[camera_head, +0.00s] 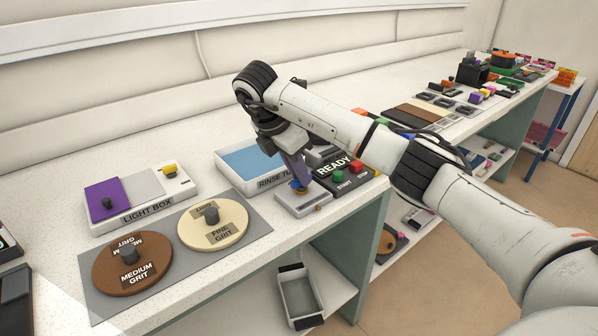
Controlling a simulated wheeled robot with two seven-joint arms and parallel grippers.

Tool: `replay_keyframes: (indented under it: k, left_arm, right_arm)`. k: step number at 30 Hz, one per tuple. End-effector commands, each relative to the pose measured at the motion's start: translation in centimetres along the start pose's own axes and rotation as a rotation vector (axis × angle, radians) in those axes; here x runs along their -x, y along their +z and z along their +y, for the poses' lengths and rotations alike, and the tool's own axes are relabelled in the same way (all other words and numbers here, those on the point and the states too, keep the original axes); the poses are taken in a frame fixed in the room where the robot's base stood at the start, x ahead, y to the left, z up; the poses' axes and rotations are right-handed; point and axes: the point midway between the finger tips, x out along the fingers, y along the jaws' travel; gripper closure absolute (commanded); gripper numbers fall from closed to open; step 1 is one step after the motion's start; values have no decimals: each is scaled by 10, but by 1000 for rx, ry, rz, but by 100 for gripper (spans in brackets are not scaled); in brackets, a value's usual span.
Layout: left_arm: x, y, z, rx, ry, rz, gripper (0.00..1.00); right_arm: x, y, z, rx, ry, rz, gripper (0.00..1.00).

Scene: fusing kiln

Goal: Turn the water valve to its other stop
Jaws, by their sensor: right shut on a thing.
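The water valve (302,201) is a small light-grey block at the front edge of the bench, beside the rinse tub (250,165). A small orange-yellow part shows on its top, under the fingers. My right gripper (299,186) comes down from above and is shut on the valve's handle. The fingers hide most of the handle, so its angle cannot be told. My left gripper is not in view.
A ready/start panel (352,181) stands close right of the valve. Left are the fine grit disc (228,236), medium grit disc (150,271) and light box (170,199). An open bin (299,297) sits below the bench edge.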

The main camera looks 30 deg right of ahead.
Motion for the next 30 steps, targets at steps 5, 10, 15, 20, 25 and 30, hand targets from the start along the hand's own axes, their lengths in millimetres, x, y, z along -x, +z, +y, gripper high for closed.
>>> replay_keyframes:
  k: [5,10,15,20,25,30]
  left_arm:
    - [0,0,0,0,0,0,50]
    - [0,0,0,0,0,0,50]
    - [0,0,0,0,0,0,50]
    - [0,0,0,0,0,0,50]
    - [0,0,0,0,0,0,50]
    - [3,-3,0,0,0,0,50]
  right_arm:
    - [1,0,1,-15,-3,0,100]
    - [1,1,1,-16,-3,0,100]
    - [1,1,1,-16,-3,0,85]
    - [0,0,0,-15,-4,0,70]
    - [0,0,0,-13,-4,0,70]
    - [11,1,1,-13,-2,0,70]
